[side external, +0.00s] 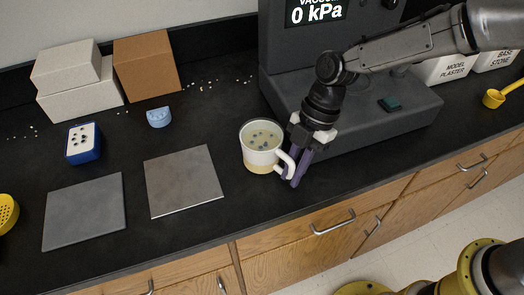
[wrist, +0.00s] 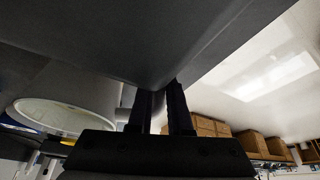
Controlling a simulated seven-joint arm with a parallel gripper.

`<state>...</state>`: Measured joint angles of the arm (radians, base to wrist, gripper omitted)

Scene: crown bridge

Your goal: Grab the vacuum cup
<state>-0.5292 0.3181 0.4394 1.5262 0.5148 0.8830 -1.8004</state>
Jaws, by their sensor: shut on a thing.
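The vacuum cup (side external: 258,158) is a white mug with a tan lower band and a white handle on its right side. It stands upright on the black counter, with pale liquid and several dark specks inside. My gripper (side external: 293,178) is at the right of the cup, pointing down, with its purple fingers shut on the handle. In the wrist view, my gripper's dark fingers (wrist: 160,112) are close together, and the cup (wrist: 75,95) shows at the left as a pale round shape. The exact contact on the handle is partly hidden by the fingers.
A large dark grey vacuum machine (side external: 350,115) stands right behind my gripper. Two grey square plates (side external: 183,180) (side external: 84,211) lie left of the cup. A blue box (side external: 84,144), a light blue piece (side external: 158,117) and cardboard boxes (side external: 147,65) stand farther back. The counter's front edge is close.

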